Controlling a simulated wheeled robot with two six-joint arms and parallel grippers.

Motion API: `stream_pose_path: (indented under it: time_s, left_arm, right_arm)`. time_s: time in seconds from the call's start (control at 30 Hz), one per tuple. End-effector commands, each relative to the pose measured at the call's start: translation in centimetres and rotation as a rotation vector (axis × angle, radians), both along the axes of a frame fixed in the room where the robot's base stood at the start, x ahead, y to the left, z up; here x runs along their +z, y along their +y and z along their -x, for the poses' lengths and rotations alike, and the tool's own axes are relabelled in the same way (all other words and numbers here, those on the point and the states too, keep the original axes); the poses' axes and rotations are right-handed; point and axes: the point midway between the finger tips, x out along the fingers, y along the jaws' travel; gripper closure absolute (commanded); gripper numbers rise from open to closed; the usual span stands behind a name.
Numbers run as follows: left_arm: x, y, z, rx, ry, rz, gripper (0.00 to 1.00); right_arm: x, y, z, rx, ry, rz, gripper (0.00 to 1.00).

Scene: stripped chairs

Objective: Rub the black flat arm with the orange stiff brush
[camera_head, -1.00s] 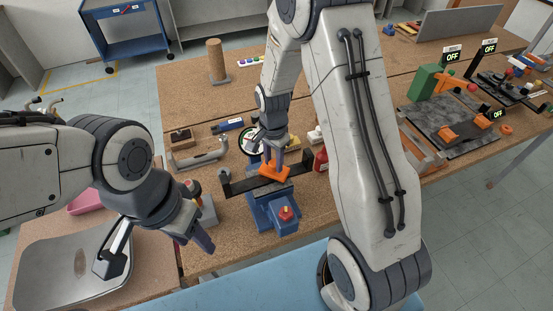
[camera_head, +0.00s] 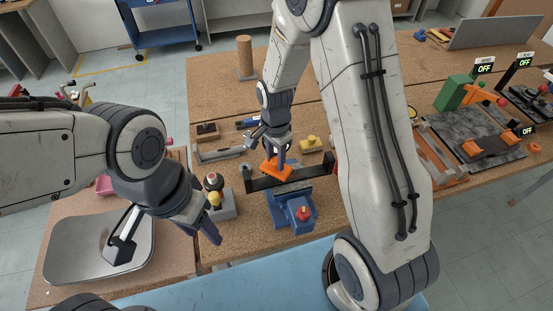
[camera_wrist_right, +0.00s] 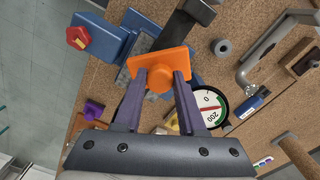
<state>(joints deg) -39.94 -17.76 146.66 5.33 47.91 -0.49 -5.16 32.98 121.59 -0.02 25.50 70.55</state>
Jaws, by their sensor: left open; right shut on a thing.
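The black flat arm (camera_head: 318,175) is a long dark bar lying level across the blue vise (camera_head: 283,212), which grips it near its middle. I cannot tell whether the bristles touch. My left gripper (camera_head: 211,219) is open and empty, left of the vise.
A grey button box (camera_head: 224,208) stands between my left gripper and the vise. Behind are a grey metal handle (camera_head: 222,155), a yellow block (camera_head: 310,143) and a wooden cylinder (camera_head: 245,56). A metal tray (camera_head: 80,245) lies at left. A dark fixture plate (camera_head: 470,135) stands at right.

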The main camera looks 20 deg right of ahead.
Motion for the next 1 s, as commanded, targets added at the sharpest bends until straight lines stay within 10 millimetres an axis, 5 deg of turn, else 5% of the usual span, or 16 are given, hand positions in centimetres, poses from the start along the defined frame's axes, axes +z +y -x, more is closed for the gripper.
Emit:
stream_pose_path:
  time_s: [0.43,1.0]
  left_arm:
    - [3.6,0.0,0.0,0.003,0.000,0.000,0.50]
    - [3.8,0.0,0.0,0.004,0.000,0.000,0.50]
  right_arm:
    - [4.4,-0.3,0.0,-0.003,-0.002,0.000,1.00]
    - [4.6,-0.3,0.0,-0.004,-0.001,0.000,1.00]
